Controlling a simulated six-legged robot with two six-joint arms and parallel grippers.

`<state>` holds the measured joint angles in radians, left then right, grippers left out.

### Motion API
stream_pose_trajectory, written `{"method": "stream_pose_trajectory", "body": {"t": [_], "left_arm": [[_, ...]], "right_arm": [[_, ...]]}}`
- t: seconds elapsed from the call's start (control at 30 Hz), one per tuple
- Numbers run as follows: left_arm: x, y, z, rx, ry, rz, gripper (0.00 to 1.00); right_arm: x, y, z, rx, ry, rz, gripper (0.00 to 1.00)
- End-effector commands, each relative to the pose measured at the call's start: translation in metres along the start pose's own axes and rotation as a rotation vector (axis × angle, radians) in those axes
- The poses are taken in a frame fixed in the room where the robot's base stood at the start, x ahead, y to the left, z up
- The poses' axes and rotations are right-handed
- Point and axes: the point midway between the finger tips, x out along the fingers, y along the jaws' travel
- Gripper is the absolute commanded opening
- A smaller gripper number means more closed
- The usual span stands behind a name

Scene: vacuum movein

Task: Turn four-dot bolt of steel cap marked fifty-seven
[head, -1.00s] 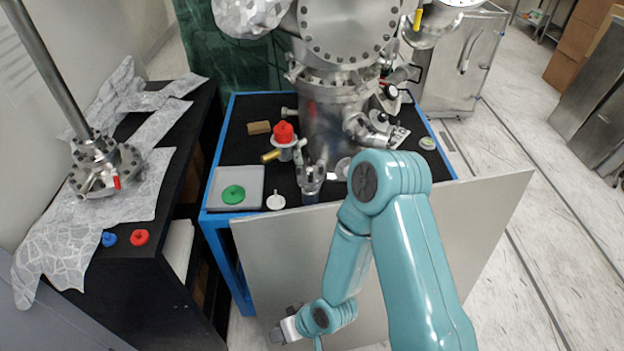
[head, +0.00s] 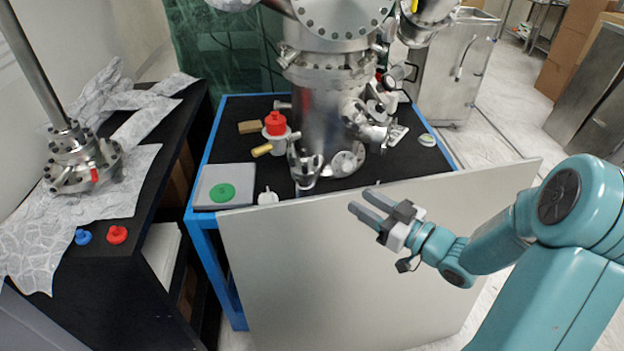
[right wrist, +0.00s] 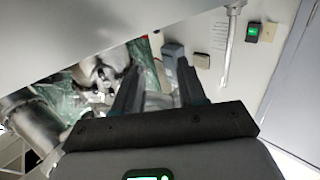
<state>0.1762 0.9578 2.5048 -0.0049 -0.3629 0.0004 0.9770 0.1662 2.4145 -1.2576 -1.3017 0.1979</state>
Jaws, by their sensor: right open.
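The large steel vacuum chamber (head: 325,115) stands upright on the blue-framed bench in the head view, with bolted flanges at its top and small ports near its base. A round steel flange (head: 342,12) with a ring of bolts faces me at the top edge. No number or dot marks are readable on any steel cap. My right gripper (head: 359,201) is open and empty in front of the bench, apart from the chamber. Its two fingers also show in the right wrist view (right wrist: 156,75), with nothing between them. My left gripper is not in view.
A grey panel (head: 350,260) leans across the bench front, below my right gripper. On the bench are a red cap (head: 275,123), a grey tray (head: 240,175) and a green disc (head: 222,193). A bolted steel piece (head: 85,168) stands on the left black bench.

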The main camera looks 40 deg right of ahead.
Motion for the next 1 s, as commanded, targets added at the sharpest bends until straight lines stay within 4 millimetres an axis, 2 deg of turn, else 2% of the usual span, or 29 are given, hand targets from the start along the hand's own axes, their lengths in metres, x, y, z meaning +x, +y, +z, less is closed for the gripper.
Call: {"method": "stream_pose_trajectory", "body": {"t": [0.07, 0.17, 0.7, 0.83, 1.0], "left_arm": [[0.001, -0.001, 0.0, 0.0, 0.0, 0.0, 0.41], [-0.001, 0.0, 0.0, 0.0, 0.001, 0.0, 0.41], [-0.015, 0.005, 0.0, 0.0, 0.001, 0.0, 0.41], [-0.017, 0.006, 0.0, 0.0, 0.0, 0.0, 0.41], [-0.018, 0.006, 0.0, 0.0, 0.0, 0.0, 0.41]], "right_arm": [[-0.001, 0.004, -0.001, -0.012, 0.001, 0.01, 0.41], [0.011, 0.004, -0.003, -0.012, 0.002, 0.006, 0.41], [0.132, 0.004, -0.002, -0.01, 0.0, 0.007, 0.41], [0.149, 0.005, -0.002, -0.009, -0.001, 0.009, 0.41], [0.159, 0.005, -0.001, -0.009, -0.001, 0.01, 0.41]]}}
